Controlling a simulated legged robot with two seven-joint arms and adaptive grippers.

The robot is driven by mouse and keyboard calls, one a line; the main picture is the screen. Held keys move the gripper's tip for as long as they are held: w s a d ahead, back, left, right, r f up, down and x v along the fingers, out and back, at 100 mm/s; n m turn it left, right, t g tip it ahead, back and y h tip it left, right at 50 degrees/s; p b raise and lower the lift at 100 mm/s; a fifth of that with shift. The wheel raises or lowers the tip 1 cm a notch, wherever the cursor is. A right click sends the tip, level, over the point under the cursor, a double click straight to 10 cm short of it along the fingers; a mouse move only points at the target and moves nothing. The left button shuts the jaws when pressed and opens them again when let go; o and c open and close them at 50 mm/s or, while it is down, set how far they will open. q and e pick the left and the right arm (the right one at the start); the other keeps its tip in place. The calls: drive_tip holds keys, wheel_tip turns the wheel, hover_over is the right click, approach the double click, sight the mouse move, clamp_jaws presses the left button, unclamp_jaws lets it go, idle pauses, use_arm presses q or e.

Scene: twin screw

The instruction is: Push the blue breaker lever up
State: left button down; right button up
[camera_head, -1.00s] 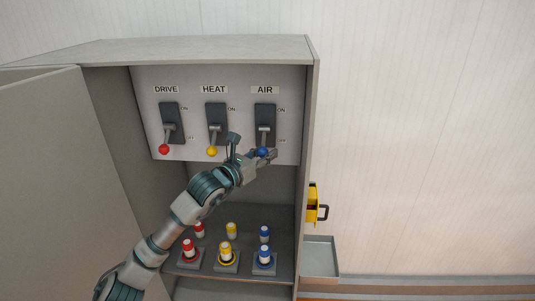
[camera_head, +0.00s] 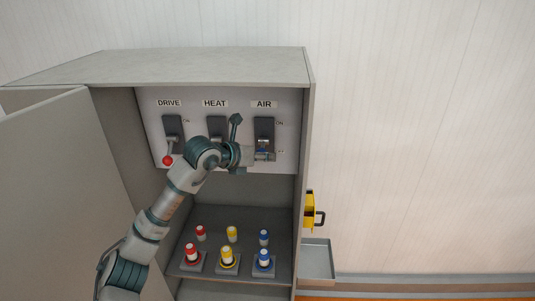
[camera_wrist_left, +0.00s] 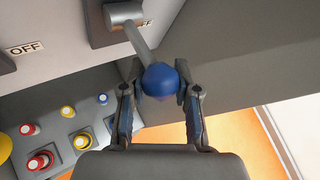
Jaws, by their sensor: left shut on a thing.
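The blue breaker lever (camera_wrist_left: 160,80) has a grey stem and a round blue knob; it belongs to the AIR switch (camera_head: 265,126) at the right of the panel. In the left wrist view the knob sits between the two fingers of my left gripper (camera_wrist_left: 157,88), which is shut on it. In the head view my left gripper (camera_head: 256,154) reaches in from the left at the lower part of the AIR switch and partly hides the knob. The lever's exact angle is hard to tell there. My right gripper is not in view.
The DRIVE lever with a red knob (camera_head: 168,160) hangs down at the left. My arm hides the HEAT lever. Several red, yellow and blue capped pegs (camera_head: 227,254) stand on the shelf below. The cabinet door (camera_head: 60,190) is open at the left.

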use_arm(q)
drive_tip(key=shift+a+r, duration=0.2)
drive_tip(key=shift+r, duration=0.35)
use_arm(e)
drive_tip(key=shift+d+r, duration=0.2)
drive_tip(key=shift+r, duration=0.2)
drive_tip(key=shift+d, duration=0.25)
